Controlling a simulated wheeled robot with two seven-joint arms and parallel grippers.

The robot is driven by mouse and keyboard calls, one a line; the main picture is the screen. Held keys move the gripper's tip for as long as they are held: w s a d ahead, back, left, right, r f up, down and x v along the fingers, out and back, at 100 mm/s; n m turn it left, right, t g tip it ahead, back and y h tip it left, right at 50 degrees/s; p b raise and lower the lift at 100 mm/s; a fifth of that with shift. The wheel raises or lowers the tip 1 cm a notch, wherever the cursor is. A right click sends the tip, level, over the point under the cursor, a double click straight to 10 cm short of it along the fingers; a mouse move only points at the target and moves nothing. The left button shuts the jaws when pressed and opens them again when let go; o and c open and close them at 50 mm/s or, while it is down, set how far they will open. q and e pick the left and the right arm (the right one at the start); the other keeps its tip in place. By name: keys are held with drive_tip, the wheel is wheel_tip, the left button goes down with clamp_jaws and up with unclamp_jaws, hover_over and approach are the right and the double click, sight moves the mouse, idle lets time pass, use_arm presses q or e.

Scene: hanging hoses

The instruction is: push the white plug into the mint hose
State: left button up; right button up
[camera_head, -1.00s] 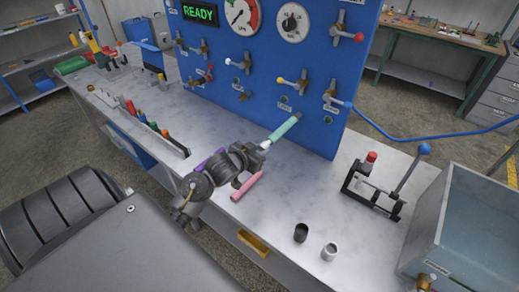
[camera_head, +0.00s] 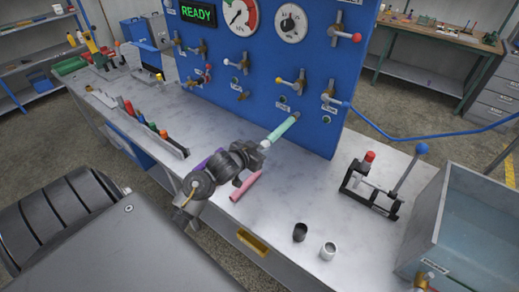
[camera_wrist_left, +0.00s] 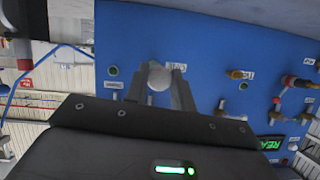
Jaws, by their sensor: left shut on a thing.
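The mint hose (camera_head: 283,128) sticks out from the lower part of the blue panel, slanting down and left toward my left gripper (camera_head: 263,146). My left gripper is shut on the white plug (camera_wrist_left: 158,79), which shows as a pale round end between the fingers in the left wrist view. The plug is in line with the hose's near end. In the head view the fingers hide most of the plug, so I cannot tell how deep it sits in the hose. My right gripper is not in view.
A pink hose (camera_head: 244,188) and a purple hose (camera_head: 208,162) are close to my left wrist. A lever clamp (camera_head: 372,190) and a grey bin (camera_head: 470,215) are at right.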

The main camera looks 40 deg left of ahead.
use_arm(q)
drive_tip(key=shift+w, duration=0.4)
drive_tip(key=shift+r, duration=0.1)
idle(0.4)
drive_tip(key=o, duration=1)
drive_tip(key=shift+w, duration=0.1)
drive_tip(key=shift+o, duration=0.2)
drive_tip(key=v, duration=1)
drive_tip(key=shift+s, duration=0.4)
